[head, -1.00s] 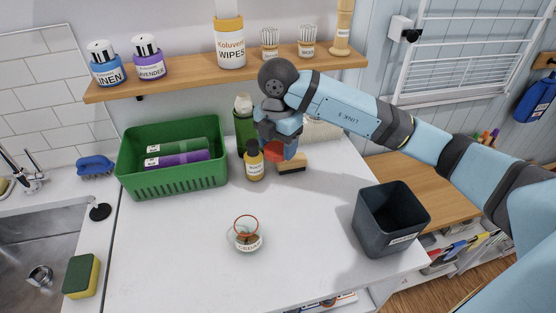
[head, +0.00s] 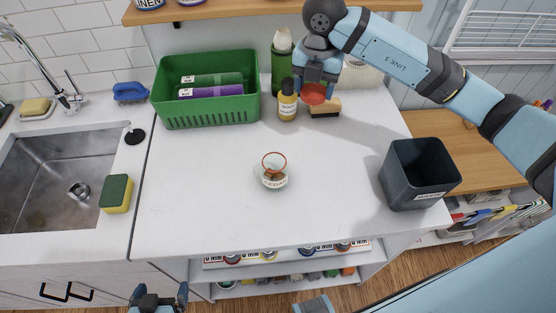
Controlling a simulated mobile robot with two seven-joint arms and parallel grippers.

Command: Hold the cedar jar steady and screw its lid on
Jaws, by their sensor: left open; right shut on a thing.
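The cedar jar (head: 275,181) is a small clear jar with a white label and an orange-red rim. It stands upright and open on the white counter (head: 215,205), with brownish contents visible. My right gripper (head: 315,84) points down over the back of the counter, shut on a round red lid (head: 314,94). The lid is behind the jar and to its right, well apart from it. My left gripper (head: 159,292) is open and empty at the bottom edge, in front of the counter and far from the jar.
A yellow bottle (head: 288,106) and a brush (head: 325,111) stand close to the lid. A green basket (head: 205,116) is at the back left, a dark bin (head: 420,178) at the right, and a sink (head: 60,180) at the left. The counter around the jar is clear.

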